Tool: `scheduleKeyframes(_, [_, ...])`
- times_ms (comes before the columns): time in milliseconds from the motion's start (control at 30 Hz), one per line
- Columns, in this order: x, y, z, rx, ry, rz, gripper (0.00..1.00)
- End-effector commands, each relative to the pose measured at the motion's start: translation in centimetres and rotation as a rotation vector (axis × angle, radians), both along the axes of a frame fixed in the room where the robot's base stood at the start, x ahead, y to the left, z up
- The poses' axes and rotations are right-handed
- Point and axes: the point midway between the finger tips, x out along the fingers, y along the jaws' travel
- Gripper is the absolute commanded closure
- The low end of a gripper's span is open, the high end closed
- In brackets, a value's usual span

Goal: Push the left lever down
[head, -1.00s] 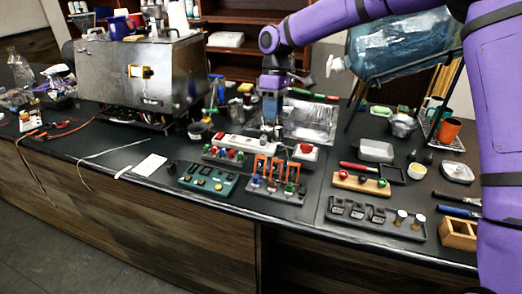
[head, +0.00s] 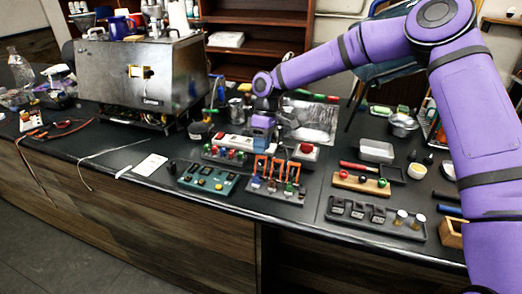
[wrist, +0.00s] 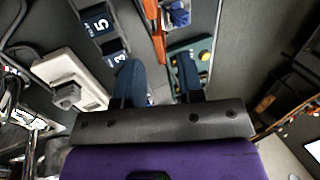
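A dark lever board (head: 272,194) with several orange levers stands near the front edge of the counter in the head view. The left lever (head: 261,167) is upright. My gripper (head: 262,143) points down just above and behind the left part of the board. In the wrist view my gripper (wrist: 158,68) has its two blue fingers apart with nothing held between them. Contact with a lever cannot be told.
A teal button panel (head: 207,179) sits left of the board. A white-topped strip with coloured knobs (head: 238,143) lies behind it. A wooden block with knobs (head: 361,184) and a black switch tray (head: 375,219) are to the right. The brewer (head: 140,78) stands back left.

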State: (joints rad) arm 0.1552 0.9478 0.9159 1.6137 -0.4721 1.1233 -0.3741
Motion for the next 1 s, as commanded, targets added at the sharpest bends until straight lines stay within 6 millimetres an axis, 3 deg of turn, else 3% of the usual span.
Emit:
scheduleKeyframes(200, [-0.5,0.2,-1.5,0.001,0.001,0.001,0.65])
scheduleKeyframes(500, [-0.6,0.2,-1.6,0.0,0.0,0.001,0.65])
scheduleKeyframes(667, [-0.6,0.2,-1.6,0.0,0.0,0.001,1.0])
scheduleKeyframes(1000, [-0.8,0.3,-1.4,-0.008,-0.021,0.002,1.0])
